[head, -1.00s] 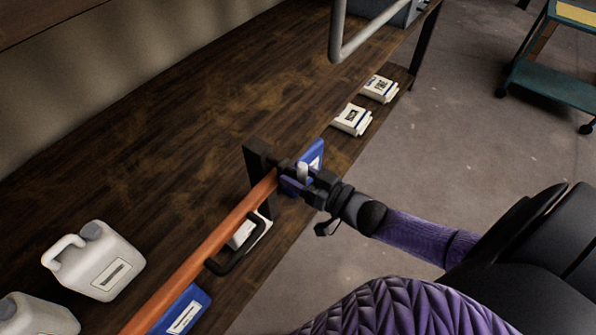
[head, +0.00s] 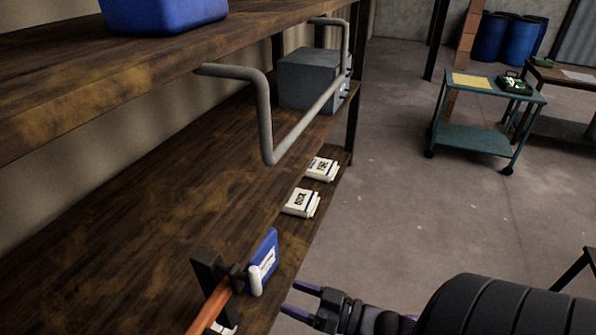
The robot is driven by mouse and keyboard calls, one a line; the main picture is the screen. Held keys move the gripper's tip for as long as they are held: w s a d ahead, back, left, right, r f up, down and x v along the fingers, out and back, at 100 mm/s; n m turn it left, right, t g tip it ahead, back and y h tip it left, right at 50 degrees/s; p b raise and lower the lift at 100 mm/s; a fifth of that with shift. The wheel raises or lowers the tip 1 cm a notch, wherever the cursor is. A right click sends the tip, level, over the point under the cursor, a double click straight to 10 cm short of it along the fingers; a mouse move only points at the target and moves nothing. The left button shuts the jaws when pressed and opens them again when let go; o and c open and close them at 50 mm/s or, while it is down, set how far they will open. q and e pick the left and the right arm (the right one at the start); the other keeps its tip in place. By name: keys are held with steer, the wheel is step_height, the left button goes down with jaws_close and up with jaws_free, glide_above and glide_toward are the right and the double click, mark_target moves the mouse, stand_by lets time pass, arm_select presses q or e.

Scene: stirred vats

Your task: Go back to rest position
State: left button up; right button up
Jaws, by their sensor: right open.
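My right gripper (head: 300,301) is in the head view at the bottom, just right of the shelf's front edge. Its two purple fingers are apart and nothing is between them. It is clear of the blue plate (head: 265,257) with a pale label and a light round-ended handle (head: 256,282), which stands to its left by a dark upright block (head: 208,273). An orange bar (head: 209,311) runs from that block down out of the picture. My left gripper is not in view.
Two white packs lie on the wooden shelf (head: 150,222), a nearer one (head: 301,202) and a farther one (head: 321,169). A grey pipe rail (head: 267,130) juts out above. A grey box (head: 310,80) stands behind. A teal cart (head: 475,140) is at the right, with open floor before it.

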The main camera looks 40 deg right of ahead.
steer(key=s+d+f+g+h+b, duration=0.1)
steer(key=s+f+g+h+b, duration=0.15)
steer(key=f, duration=0.65)
steer(key=s+f+g+h+b, duration=0.2)
steer(key=s+f+g+h, duration=0.1)
steer(key=f, duration=0.7)
steer(key=s+a+f+g+b, duration=0.1)
steer(key=s+a+f+g, duration=0.3)
steer(key=s+f, duration=0.4)
steer(key=s+a+f+g+h+b, duration=0.1)
steer(key=s+a+f+g, duration=0.3)
steer(key=s+f, duration=0.5)
steer(key=shift+s+a+n+g+b, duration=0.15)
steer(key=shift+s+n+g+b, duration=0.15)
steer(key=shift+s+g+b, duration=0.65)
steer(key=shift+s+g+h, duration=0.2)
steer(key=shift+g+h, duration=0.05)
steer(key=shift+g, duration=0.05)
